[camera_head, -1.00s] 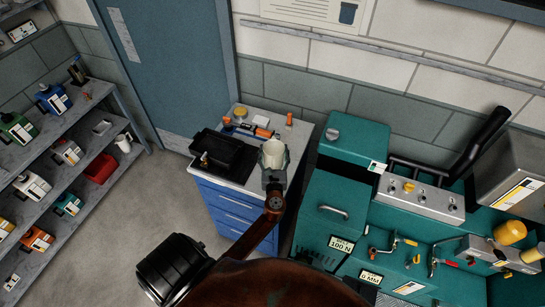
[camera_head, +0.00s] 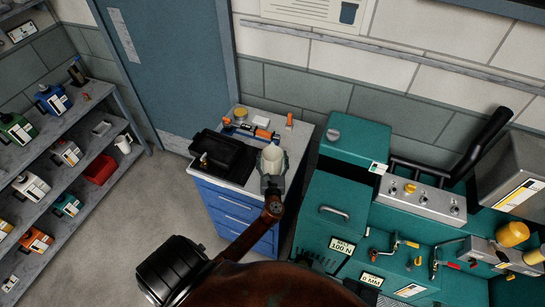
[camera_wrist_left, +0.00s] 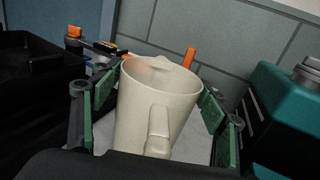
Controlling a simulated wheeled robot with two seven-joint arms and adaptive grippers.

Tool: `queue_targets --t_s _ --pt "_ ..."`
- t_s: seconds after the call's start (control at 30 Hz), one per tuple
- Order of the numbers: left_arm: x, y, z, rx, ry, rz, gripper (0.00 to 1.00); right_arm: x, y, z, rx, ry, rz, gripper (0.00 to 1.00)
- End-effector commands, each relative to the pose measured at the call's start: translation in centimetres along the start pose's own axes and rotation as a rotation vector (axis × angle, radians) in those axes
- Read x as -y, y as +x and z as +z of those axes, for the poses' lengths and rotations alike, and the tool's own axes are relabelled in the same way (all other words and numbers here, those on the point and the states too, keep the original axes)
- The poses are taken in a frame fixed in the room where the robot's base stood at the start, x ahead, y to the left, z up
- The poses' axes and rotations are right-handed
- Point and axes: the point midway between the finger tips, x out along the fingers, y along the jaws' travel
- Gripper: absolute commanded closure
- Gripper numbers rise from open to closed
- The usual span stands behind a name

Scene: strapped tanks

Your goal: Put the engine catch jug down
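The engine catch jug (camera_head: 272,158) is a cream, open-topped jug over the right part of the cabinet's light top (camera_head: 240,178). In the left wrist view the jug (camera_wrist_left: 142,105) looks upright, with its handle facing my wrist. My left gripper (camera_head: 273,178) reaches it from the front. My right gripper is not in view.
A black tray (camera_head: 225,160) stands left of the jug. Orange-and-black tools (camera_head: 250,130), a yellow round tin (camera_head: 240,113) and an orange-topped item (camera_head: 289,121) lie behind it. A teal machine (camera_head: 335,205) stands close on the right. Shelves (camera_head: 65,150) hold several containers at left.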

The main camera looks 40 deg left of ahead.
Motion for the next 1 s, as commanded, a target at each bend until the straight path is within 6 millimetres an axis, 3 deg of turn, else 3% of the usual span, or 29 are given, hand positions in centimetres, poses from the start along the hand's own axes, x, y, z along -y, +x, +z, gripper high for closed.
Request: queue_targets --t_s 0.13,0.5,0.67,1.0 --pt "0.0 0.0 0.0 0.0 0.0 0.0 0.21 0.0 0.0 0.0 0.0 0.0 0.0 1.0" --pt "0.0 0.0 0.6 0.0 -0.001 0.0 0.2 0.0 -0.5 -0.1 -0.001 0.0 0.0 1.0" --pt "0.0 -2.6 0.1 -0.003 0.0 -0.001 0.2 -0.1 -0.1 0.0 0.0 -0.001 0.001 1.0" --pt "-0.1 -9.5 0.2 -0.002 0.0 0.0 0.2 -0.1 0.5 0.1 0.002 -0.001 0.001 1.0"
